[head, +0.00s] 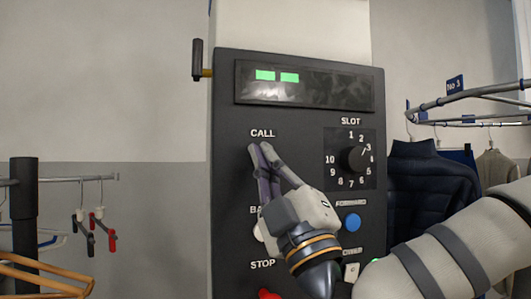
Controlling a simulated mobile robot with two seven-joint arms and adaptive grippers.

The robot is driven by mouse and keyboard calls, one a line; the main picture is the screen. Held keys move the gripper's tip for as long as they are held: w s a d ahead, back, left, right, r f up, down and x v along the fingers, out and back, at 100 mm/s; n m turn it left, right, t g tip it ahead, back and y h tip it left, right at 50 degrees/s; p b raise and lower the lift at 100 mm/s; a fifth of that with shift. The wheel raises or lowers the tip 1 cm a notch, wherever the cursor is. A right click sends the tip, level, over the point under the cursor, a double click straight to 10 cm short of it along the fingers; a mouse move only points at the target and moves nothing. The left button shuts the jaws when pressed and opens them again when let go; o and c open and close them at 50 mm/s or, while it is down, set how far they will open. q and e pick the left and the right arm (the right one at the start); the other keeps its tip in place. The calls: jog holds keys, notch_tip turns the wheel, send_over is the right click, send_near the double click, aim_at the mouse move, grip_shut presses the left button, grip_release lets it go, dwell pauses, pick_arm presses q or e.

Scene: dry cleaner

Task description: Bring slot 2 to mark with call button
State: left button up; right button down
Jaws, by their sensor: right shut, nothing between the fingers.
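The dark control panel (300,120) stands ahead, with a CALL label (262,133) at its upper left. My right gripper (259,148) is shut and empty, its fingertips just under that label. The call button is hidden behind the fingers, and I cannot tell whether they touch it. The slot knob (356,159) sits right of the gripper in a ring of numbers; its pointer is up and right, near 2 or 3. The display (305,84) shows two green blocks at its left. My left gripper is out of view.
A blue forward button (351,222) and a red stop button (268,294) are lower on the panel. A rail (470,93) with a blue "No 3" sign (455,85) carries a dark puffer jacket (430,178) at right. Hangers (100,225) hang from a rack at left.

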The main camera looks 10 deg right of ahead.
jog(key=shift+s, duration=0.1)
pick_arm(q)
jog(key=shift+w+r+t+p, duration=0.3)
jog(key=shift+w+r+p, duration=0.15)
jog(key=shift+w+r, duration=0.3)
pick_arm(e)
jog(key=shift+s+d, duration=0.1)
jog(key=shift+s, duration=2.4)
